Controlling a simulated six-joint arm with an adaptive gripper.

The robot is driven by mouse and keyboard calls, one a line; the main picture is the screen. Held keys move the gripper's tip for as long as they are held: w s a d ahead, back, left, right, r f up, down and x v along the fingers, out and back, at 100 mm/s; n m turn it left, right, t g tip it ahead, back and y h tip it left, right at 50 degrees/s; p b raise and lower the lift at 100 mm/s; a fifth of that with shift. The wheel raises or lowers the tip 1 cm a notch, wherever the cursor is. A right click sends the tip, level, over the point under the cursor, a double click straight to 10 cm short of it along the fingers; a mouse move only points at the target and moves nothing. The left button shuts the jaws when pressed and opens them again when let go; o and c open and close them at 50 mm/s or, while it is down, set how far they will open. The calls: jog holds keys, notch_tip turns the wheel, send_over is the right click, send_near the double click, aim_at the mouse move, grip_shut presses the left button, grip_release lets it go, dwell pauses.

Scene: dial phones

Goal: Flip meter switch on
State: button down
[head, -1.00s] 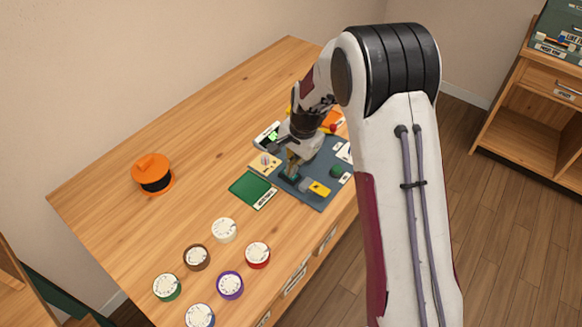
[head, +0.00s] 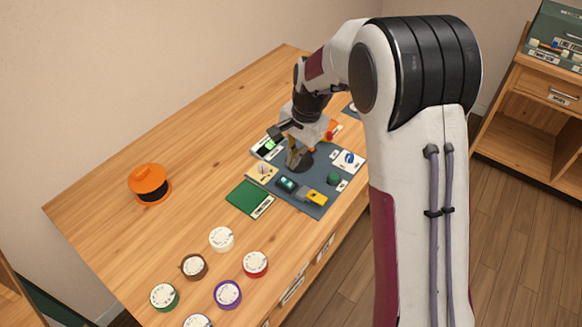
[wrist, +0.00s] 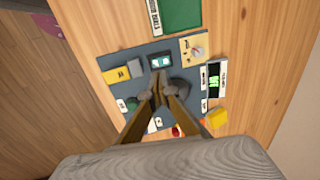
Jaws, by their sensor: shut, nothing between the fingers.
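A small dark switch block (head: 287,184) with a pale teal face sits on the grey-blue panel (head: 313,205). It also shows in the wrist view (wrist: 160,61), just ahead of my fingertips. I cannot read a label on it. A meter with a lit green display (head: 267,147) stands at the panel's back left edge; in the wrist view the display (wrist: 214,82) is at the right. My gripper (head: 292,166) points down over the panel, behind the switch block and apart from it. Its fingers (wrist: 158,84) are shut and empty. They hide part of a dark round piece.
A yellow block (head: 317,198), a green knob (head: 334,179) and a white plate with a blue dial (head: 348,160) crowd the panel. A green mat (head: 248,198) lies in front. Several round dials and an orange-topped canister (head: 149,184) stand on the table. The table's left back is clear.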

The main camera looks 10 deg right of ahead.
aim_at(283, 180)
jog(key=shift+s+d+r, duration=0.15)
jog(key=shift+r, duration=0.8)
jog(key=shift+s+d+r, duration=0.1)
jog(key=shift+r, duration=0.8)
jog(key=shift+s+d+r, duration=0.15)
jog(key=shift+r, duration=0.8)
jog(key=shift+w+a+r, duration=0.3)
jog(key=shift+w+a, duration=0.1)
jog(key=shift+a, duration=0.05)
jog(key=shift+f, duration=0.1)
jog(key=f, duration=0.4)
jog(key=w+a+f, duration=0.1)
jog(key=f, duration=0.7)
jog(key=shift+w+a+f, duration=0.3)
jog(key=shift+w+a, duration=0.05)
jog(key=shift+a, duration=0.05)
jog(key=shift+w+f, duration=0.1)
jog(key=shift+f, duration=0.4)
jog(key=shift+a+f, duration=0.1)
